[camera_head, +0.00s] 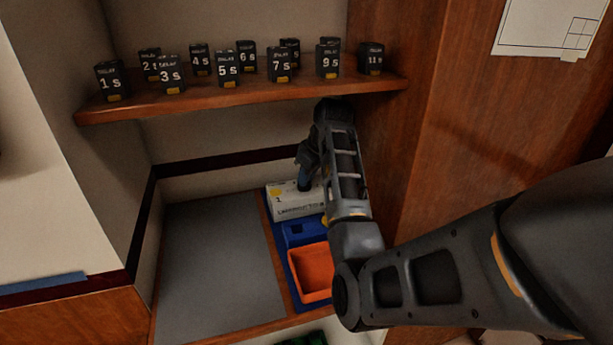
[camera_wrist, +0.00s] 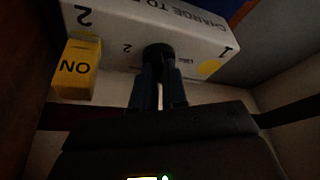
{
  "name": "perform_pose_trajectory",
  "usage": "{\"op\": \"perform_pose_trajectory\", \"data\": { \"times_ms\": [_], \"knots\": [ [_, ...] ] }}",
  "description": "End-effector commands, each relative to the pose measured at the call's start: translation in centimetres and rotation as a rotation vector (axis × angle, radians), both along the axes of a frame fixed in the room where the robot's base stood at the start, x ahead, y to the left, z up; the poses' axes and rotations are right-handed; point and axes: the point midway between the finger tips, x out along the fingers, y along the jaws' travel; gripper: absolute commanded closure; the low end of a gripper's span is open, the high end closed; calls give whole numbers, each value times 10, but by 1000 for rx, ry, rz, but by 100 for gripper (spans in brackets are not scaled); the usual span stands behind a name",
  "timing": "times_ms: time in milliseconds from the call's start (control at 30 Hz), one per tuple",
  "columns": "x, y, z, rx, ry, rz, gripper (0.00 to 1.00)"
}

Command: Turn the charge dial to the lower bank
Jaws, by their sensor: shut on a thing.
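A white charge box (camera_head: 290,204) stands at the back of the lower surface, partly hidden by my arm. In the wrist view the box (camera_wrist: 200,38) appears upside down, with "CHARGE TO", a 1 and a 2 printed on it. Its dark round dial (camera_wrist: 158,51) sits between the marks. My gripper (camera_wrist: 158,75) is shut on the dial, one blue finger on each side; it reaches down to the box in the head view (camera_head: 304,185). A yellow disc (camera_wrist: 210,68) lies by the 1. A yellow ON block (camera_wrist: 76,68) is near the 2. I cannot tell where the dial points.
A blue tray (camera_head: 285,235) and an orange bin (camera_head: 311,272) stand in front of the box. A grey mat (camera_head: 215,265) to the left is bare. Above, a wooden shelf (camera_head: 240,96) holds several black numbered delay blocks. A wooden wall (camera_head: 385,170) rises close right of my arm.

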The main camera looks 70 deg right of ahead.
Motion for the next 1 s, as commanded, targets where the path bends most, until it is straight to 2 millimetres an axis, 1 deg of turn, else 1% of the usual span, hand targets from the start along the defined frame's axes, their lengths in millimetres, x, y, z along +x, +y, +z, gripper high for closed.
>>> {"op": "perform_pose_trajectory", "data": {
  "times_ms": [133, 167, 400, 667, 767, 833, 933, 1000],
  "knots": [
    [1, 0, 1, -2, -2, 0, 100],
    [1, 0, 1, -2, -2, 0, 84],
    [0, 0, 0, 0, -1, -1, 62],
    [0, 0, 1, -1, -1, -1, 62],
    [-2, 0, 7, -1, -1, -1, 62],
    [-5, 1, 15, -4, -3, -2, 62],
    [-13, 4, 29, -3, -2, -3, 62],
    [-31, 10, 24, 0, 0, -4, 62]
  ]
}}
